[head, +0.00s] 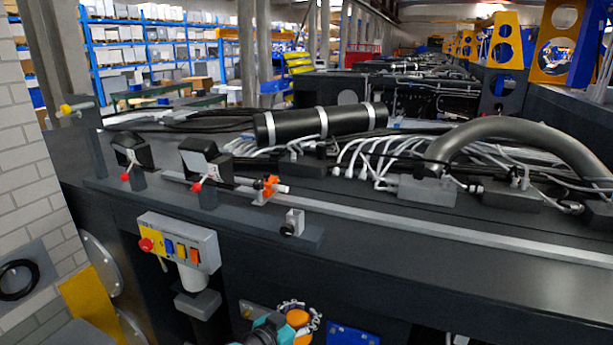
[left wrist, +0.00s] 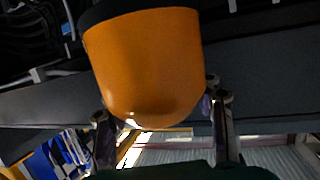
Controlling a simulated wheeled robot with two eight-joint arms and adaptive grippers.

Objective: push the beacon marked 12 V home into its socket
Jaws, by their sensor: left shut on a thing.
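An orange dome-shaped beacon (head: 297,318) is held at the bottom of the head view, in front of the dark chassis side. In the left wrist view the beacon (left wrist: 145,65) fills the upper middle, its rounded end towards the camera and a dark base at the top edge. My left gripper (head: 301,315) is shut on it; in the left wrist view its fingers (left wrist: 162,104) stand at either side of the dome. No 12 V marking can be read. I cannot make out a socket. My right gripper is not in view.
A grey control box (head: 180,243) with a red knob and coloured switches is on the chassis front, left of the beacon. A blue plate (head: 352,335) is close right. Above, a ledge (head: 240,227) carries small brackets. Cables and a black cylinder (head: 320,122) lie on top.

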